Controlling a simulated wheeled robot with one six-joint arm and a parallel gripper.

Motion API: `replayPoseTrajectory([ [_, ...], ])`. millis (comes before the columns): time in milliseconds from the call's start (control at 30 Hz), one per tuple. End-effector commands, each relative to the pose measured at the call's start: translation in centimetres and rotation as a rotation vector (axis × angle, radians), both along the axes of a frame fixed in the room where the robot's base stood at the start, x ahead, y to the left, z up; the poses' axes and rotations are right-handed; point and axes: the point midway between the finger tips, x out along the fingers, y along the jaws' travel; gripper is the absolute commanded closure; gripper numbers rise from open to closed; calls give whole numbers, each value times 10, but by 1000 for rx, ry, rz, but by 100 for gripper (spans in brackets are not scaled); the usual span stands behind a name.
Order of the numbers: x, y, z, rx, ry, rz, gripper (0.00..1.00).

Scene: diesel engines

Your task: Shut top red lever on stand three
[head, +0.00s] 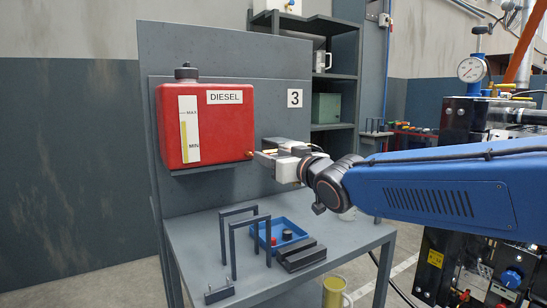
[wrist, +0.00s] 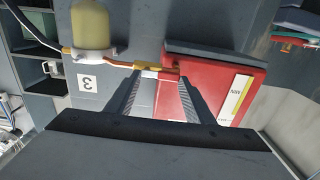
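Stand three (head: 290,75) is a grey bench with a back panel marked "3". A red diesel tank (head: 205,120) hangs on the panel; it also shows upside down in the wrist view (wrist: 215,70). My gripper (head: 258,156) is at the tank's lower right corner and hides the fittings there in the head view. In the wrist view, my gripper's two fingers (wrist: 163,82) are apart, with a gap between them. A small red piece, perhaps the lever (wrist: 167,76), lies at the fingertips beside a yellow pipe (wrist: 118,63). I cannot tell whether the fingers touch it.
A yellowish bowl (wrist: 90,25) sits by the pipe in the wrist view. On the bench are a blue tray (head: 280,222), a dark block (head: 301,255) and grey upright frames (head: 233,250). A shelf unit (head: 335,80) stands behind, and an engine (head: 490,110) at right.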

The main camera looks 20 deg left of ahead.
Motion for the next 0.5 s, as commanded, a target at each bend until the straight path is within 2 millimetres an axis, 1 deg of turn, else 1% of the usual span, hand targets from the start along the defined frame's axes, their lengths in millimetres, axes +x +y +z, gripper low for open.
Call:
replayPoseTrajectory([
  [267, 0, 0, 0, 6, 8, 0, 74],
  [500, 1, -1, 2, 61, 71, 0, 74],
])
